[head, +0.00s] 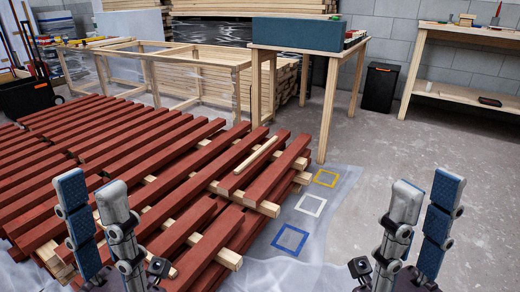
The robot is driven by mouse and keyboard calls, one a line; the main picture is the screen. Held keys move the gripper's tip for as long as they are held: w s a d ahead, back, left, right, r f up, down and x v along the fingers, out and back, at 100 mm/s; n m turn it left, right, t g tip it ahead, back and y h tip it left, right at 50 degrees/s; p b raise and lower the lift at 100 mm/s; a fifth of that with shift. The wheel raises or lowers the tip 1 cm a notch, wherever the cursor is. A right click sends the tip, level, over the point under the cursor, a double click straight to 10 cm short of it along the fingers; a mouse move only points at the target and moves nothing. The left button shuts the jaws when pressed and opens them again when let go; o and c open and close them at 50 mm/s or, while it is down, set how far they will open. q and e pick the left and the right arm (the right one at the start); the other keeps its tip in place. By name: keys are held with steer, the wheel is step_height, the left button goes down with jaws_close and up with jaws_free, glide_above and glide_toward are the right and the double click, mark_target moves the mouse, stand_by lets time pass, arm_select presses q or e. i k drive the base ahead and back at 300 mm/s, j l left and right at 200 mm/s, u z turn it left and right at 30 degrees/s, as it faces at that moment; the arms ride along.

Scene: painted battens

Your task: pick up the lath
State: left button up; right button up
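The lath (256,155) is a short, pale, bare-wood strip in the head view. It lies at a slant on top of the red-painted battens (190,178), near the right end of the stack. My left gripper (90,190) is at the lower left, in front of the battens in the picture. Its two fingers are apart, with nothing between them. My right gripper (425,192) is at the lower right over the grey floor, also with its fingers apart and empty. Both grippers are clear of the lath.
Pale cross-pieces (228,257) stick out under the battens. Blue (290,253), white (322,206) and yellow (338,179) floor squares lie right of the stack. A wooden table (331,110) carrying a dark teal box (295,34) stands behind.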

mark_target(238, 170)
steer(key=l+u, duration=0.25)
steer(key=l, duration=1.45)
steer(key=i+l+u, duration=0.2)
steer(key=i+l, duration=0.3)
steer(key=i+l+u, duration=0.15)
steer(key=i+l, duration=0.3)
steer(key=l, duration=0.25)
steer(key=i+j+u, duration=0.15)
steer(key=i, duration=0.55)
steer(key=i+j+u, duration=0.1)
steer(key=i, duration=0.55)
